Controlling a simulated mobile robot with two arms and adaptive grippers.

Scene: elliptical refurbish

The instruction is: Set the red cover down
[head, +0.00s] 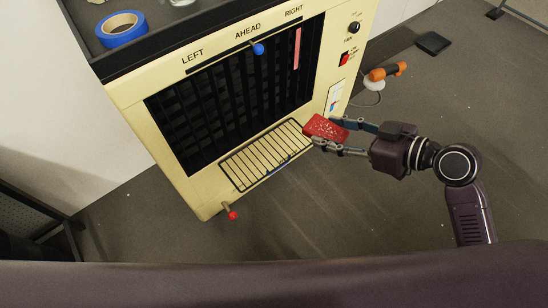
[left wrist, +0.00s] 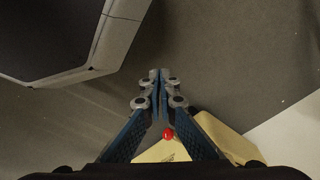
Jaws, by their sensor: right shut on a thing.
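The red cover (head: 326,127) is a small, speckled red block in the head view. My right gripper (head: 328,132) is shut on it, with a finger on either side. The cover shows in front of the lower right part of the cream cabinet (head: 195,192), by the right end of the slatted vent (head: 262,155). I cannot tell if it touches the cabinet. My left gripper (left wrist: 160,76) shows only in the left wrist view, with its fingertips together and nothing visible between them.
A blue tape roll (head: 122,28) lies on the dark top. A blue-knobbed lever (head: 258,49) and a red-knobbed one (head: 233,215) stick out of the cabinet. An orange-handled tool (head: 388,71) and a dark pad (head: 433,43) are at the right. The floor (head: 330,205) in front is clear.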

